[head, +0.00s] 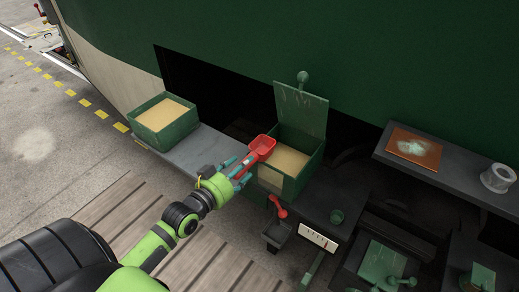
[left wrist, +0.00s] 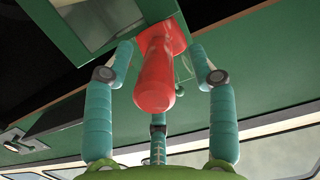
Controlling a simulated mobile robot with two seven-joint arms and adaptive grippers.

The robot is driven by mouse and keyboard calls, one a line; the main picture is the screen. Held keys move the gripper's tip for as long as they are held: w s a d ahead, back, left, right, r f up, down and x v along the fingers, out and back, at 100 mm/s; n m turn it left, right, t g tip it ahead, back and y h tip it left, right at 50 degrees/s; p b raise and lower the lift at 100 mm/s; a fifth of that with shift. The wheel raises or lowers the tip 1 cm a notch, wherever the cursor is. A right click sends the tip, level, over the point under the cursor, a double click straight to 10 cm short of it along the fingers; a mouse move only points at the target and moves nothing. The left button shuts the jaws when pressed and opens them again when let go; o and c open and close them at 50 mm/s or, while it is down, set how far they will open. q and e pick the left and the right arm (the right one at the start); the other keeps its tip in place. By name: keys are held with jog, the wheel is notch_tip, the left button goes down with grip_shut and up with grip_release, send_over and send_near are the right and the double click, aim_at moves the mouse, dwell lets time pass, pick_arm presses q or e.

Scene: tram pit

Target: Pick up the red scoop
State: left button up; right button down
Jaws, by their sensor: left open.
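The red scoop (head: 264,145) is in front of the open green sand box in the head view, with its handle pointing toward my left gripper (head: 241,169). Whether it rests on the box rim or something else cannot be told. In the left wrist view the scoop's red handle (left wrist: 154,82) lies between the teal fingers, which stand apart on both sides with gaps visible. My left gripper is open around the handle and not closed on it. My right gripper is not in view.
The green box (head: 299,186) holds sand and has a raised lid (head: 300,110). A second sand box (head: 165,138) stands left on a grey shelf (head: 190,158). A red handle-like item (head: 278,207) sits by a black holder. An orange-brown plate (head: 414,147) and grey ring (head: 498,178) lie right.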

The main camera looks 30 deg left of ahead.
pick_arm(q)
jog(key=w, duration=0.3)
jog(key=shift+w+d+f, duration=0.15)
jog(key=shift+d, duration=0.05)
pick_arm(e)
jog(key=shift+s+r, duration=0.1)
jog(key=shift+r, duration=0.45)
pick_arm(q)
grip_shut()
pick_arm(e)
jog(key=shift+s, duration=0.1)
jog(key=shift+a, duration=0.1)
